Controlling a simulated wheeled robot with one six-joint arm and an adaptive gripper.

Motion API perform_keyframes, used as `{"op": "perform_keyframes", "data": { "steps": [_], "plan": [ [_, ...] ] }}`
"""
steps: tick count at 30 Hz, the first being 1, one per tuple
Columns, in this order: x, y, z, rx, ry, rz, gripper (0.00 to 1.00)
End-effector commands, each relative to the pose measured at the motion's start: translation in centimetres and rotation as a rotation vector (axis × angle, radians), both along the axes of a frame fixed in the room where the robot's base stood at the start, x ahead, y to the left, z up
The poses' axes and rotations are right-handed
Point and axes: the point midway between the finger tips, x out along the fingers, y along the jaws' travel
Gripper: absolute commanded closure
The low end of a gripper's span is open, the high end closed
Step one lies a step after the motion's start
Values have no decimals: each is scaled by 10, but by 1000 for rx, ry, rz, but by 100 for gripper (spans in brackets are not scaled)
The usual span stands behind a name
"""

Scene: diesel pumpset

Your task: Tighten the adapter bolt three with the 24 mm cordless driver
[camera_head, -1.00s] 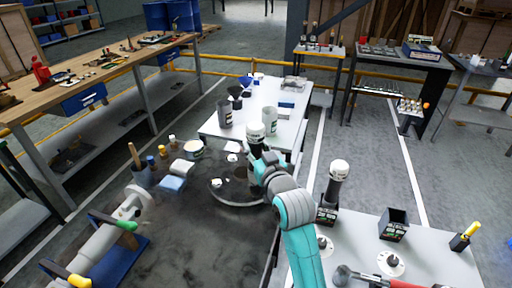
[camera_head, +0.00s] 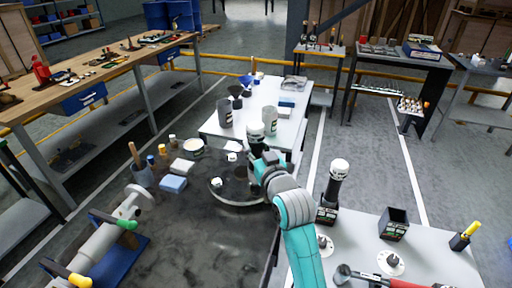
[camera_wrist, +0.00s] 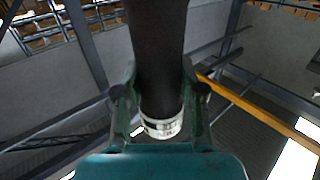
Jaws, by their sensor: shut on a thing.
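My gripper (camera_wrist: 160,102) is shut on a black cylindrical tool with a white band, taken to be the cordless driver (camera_wrist: 157,55). In the head view, the driver (camera_head: 256,131) stands roughly upright in my gripper (camera_head: 257,165), its white-topped end up. It is over the right side of a round dark flange (camera_head: 232,203) on the dark bench. Small white pieces sit around the flange, one at its left (camera_head: 217,182). The driver's lower end is hidden behind my gripper, so I cannot tell whether it touches a bolt. Adapter bolt three cannot be picked out.
A similar white-topped tool (camera_head: 337,175) stands in a holder on the right table (camera_head: 432,262), beside an empty dark holder (camera_head: 395,224). Behind the flange, a white table (camera_head: 292,118) carries grey containers. A cup (camera_head: 142,174) and a blue block (camera_head: 173,183) lie left.

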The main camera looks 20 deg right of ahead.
Motion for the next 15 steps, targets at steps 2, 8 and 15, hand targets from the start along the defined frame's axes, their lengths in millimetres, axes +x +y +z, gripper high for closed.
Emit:
{"op": "perform_keyframes", "data": {
  "steps": [2,8,15],
  "plan": [
    [0,0,-3,1,6,1,100],
    [0,1,-1,1,6,1,100],
    [0,1,14,1,0,1,100]
  ]
}}
